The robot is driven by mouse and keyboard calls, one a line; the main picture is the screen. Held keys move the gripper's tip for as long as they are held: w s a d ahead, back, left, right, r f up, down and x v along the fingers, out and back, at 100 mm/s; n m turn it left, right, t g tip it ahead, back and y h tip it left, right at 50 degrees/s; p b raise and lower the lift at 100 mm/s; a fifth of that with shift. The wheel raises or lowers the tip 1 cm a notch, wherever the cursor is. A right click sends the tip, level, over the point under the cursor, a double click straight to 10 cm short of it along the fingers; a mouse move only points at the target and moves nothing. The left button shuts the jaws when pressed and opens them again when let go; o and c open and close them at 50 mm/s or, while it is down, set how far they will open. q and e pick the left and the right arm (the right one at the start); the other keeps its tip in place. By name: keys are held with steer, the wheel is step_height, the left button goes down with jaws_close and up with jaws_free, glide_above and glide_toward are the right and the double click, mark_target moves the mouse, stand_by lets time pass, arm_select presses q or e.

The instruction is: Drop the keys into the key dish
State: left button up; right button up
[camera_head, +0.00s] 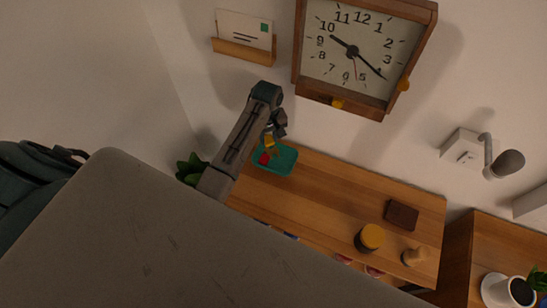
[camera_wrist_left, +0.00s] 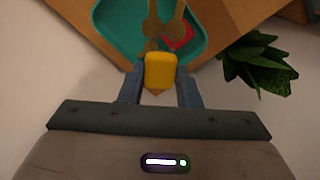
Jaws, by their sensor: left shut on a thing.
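The key dish is a teal tray (camera_head: 287,165) at the left end of the wooden shelf in the head view. It also fills the top of the left wrist view (camera_wrist_left: 111,30). My left gripper (camera_head: 270,137) is above the dish. In the left wrist view, my left gripper (camera_wrist_left: 160,88) is shut on the yellow fob (camera_wrist_left: 160,70) of the keys. The brass-coloured keys (camera_wrist_left: 152,26) extend from the fob and overlap the dish in the picture; I cannot tell whether they touch it. A red item (camera_wrist_left: 181,38) shows beside the keys, partly covered. My right gripper is out of view.
The wooden shelf (camera_head: 330,195) carries a dark brown box (camera_head: 401,214), a yellow-topped jar (camera_head: 370,237) and a small wooden item (camera_head: 413,257). A green plant (camera_head: 190,168) stands by the dish. A clock (camera_head: 357,50) and letter holder (camera_head: 243,48) hang above.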

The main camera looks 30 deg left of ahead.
arm_select(q)
steer(key=shift+f, duration=0.25)
steer(key=shift+s, duration=0.2)
steer(key=o, duration=1)
steer(key=shift+w, duration=0.1)
